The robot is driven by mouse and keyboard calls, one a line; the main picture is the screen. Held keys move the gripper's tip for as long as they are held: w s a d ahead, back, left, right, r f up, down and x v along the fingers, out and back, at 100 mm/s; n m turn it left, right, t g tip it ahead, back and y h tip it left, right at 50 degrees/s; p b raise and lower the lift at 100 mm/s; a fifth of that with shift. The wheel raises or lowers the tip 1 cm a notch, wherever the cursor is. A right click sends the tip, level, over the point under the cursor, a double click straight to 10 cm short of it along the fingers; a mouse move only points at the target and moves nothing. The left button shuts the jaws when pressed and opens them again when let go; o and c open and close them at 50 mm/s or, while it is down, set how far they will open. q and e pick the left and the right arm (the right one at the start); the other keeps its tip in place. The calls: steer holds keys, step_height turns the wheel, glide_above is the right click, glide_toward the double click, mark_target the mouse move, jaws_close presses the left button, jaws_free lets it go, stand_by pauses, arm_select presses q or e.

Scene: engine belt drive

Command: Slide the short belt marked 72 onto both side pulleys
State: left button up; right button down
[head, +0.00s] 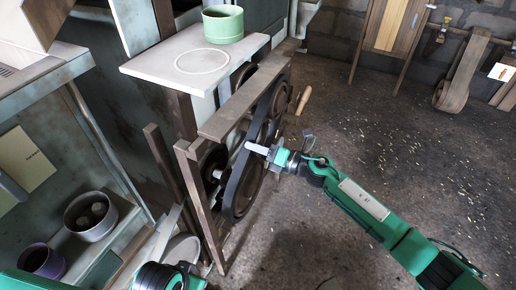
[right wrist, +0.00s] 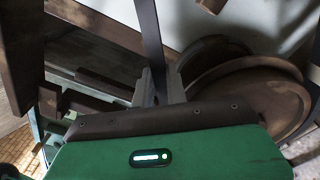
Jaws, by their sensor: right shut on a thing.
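A dark belt (head: 262,117) runs as a long loop along the right side of the wooden-framed machine, around the large lower pulley (head: 245,187) and up toward the upper pulley (head: 280,100). Whether it sits fully in both grooves I cannot tell, and no number is readable. My right gripper (head: 256,149) is at the belt's outer side, shut on it. In the right wrist view the belt (right wrist: 152,40) rises as a strip from between the fingers (right wrist: 158,88), beside a brown pulley (right wrist: 262,90). My left gripper (head: 184,273) is low at the bottom edge, its jaws unclear.
A table (head: 150,70) with a green pot (head: 223,24) stands above the machine. Wooden frame posts (head: 196,200) stand left of the belt. A shelf at left holds a metal pot (head: 90,216) and a purple pot (head: 43,261). The floor (head: 390,120) at right is open.

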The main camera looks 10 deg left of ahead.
arm_select(q)
steer(key=shift+f, duration=0.25)
arm_select(e)
steer(key=shift+f, duration=0.25)
stand_by(0.3)
steer(key=c, duration=1.3)
jaws_free()
steer(key=shift+a, duration=0.1)
steer(key=shift+c, duration=0.2)
steer(key=shift+f, duration=0.1)
arm_select(q)
steer(key=shift+s+f+b, duration=0.15)
steer(key=shift+f+b, duration=0.1)
steer(key=shift+b, duration=1.1)
arm_select(e)
steer(key=v, duration=2.4)
